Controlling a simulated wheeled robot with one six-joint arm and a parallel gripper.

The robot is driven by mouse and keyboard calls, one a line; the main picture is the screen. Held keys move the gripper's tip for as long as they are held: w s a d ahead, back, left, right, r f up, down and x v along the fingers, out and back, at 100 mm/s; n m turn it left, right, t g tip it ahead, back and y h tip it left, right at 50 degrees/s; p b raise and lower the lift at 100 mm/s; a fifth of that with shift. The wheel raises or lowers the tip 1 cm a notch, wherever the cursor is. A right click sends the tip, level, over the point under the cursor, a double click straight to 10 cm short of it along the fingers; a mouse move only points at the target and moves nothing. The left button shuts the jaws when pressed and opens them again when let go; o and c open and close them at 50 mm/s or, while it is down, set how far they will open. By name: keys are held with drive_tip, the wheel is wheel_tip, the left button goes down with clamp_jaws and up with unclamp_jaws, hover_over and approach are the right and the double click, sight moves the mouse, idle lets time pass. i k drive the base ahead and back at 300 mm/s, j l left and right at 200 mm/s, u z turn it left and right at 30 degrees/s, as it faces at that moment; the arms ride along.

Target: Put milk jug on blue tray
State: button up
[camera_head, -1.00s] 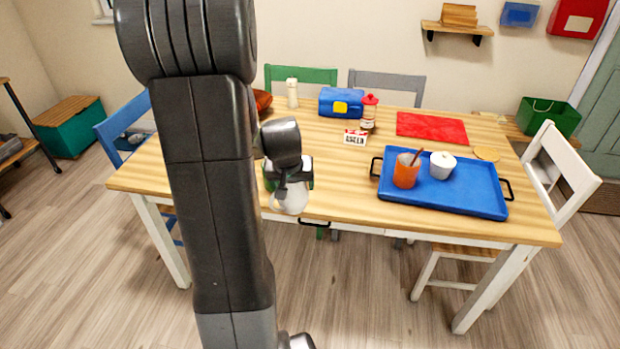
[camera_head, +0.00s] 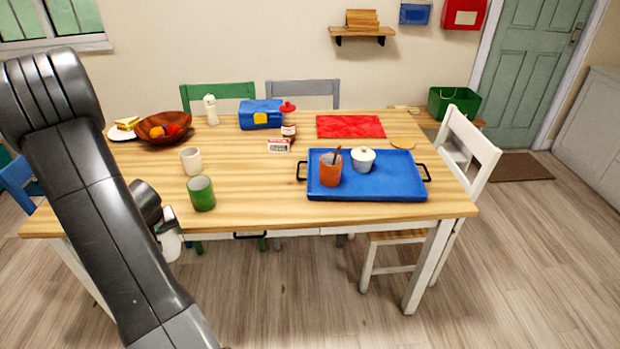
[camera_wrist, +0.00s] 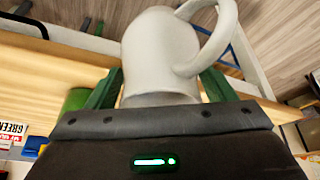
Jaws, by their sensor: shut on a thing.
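The milk jug (camera_wrist: 158,45) is white-grey with a looped handle and fills the top middle of the wrist view. My gripper (camera_wrist: 160,88) is shut on it, with a green finger on each side. In the head view the jug (camera_head: 172,246) shows in front of the table's near edge, partly hidden by my arm. The blue tray (camera_head: 395,188) lies on the right part of the table, well to the right of the jug. An orange cup (camera_head: 330,173) with a stick in it and a white lidded pot (camera_head: 363,160) stand on the tray.
A green cup (camera_head: 202,194) and a white cup (camera_head: 191,161) stand on the table near my gripper. A small box (camera_head: 279,145), a red-capped jar (camera_head: 288,122) and a red mat (camera_head: 350,127) lie farther back. The tray's right half looks clear.

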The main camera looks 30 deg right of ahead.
sight(394, 185)
drive_tip(key=k+l+z, duration=0.75)
drive_tip(key=l+z, duration=0.2)
